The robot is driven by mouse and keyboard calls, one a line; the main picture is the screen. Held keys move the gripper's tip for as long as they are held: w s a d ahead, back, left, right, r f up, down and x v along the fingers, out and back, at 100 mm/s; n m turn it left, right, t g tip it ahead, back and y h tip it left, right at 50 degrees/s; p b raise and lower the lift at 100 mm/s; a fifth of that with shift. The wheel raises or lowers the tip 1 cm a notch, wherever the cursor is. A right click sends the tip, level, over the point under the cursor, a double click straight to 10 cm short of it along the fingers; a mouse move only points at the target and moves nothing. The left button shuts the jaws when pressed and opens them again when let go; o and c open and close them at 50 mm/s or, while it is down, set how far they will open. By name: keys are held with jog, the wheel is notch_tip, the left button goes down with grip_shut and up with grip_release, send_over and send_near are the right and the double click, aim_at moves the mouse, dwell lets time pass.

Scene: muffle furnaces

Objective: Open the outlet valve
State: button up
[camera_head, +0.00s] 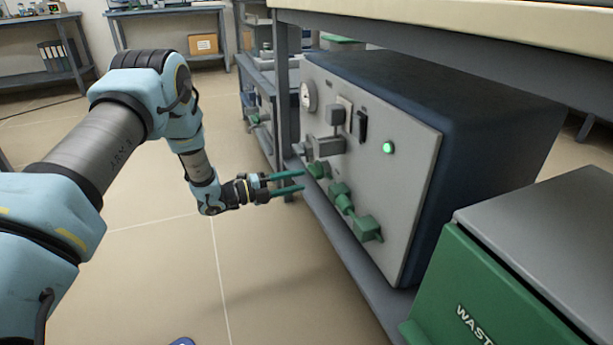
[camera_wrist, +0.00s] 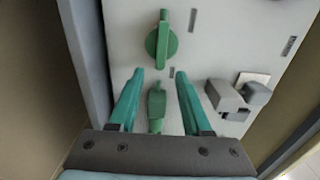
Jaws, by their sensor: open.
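The machine's light grey front panel (camera_head: 400,160) carries several green fittings in a row along its lower part. In the head view they are a left one (camera_head: 318,170), a middle one (camera_head: 342,197) and a boxy right one (camera_head: 367,228). No label tells me which is the outlet valve. My gripper (camera_head: 303,181) is open and empty, its teal fingers pointing at the panel near the left fitting. In the wrist view, a round green valve with a bar handle (camera_wrist: 162,45) lies beyond the fingertips. A smaller green fitting (camera_wrist: 156,108) shows between the fingers; contact cannot be told.
Grey block fittings (camera_head: 325,147), a gauge (camera_head: 309,95) and a lit green lamp (camera_head: 388,148) are on the panel. The machine stands on a shelf under a bench top (camera_head: 450,20). A green waste bin (camera_head: 470,295) stands at right. The floor at left is open.

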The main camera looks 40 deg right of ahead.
jog(key=p+v, duration=0.1)
jog(key=v, duration=0.5)
jog(key=shift+a, duration=0.35)
jog(key=shift+w, duration=0.15)
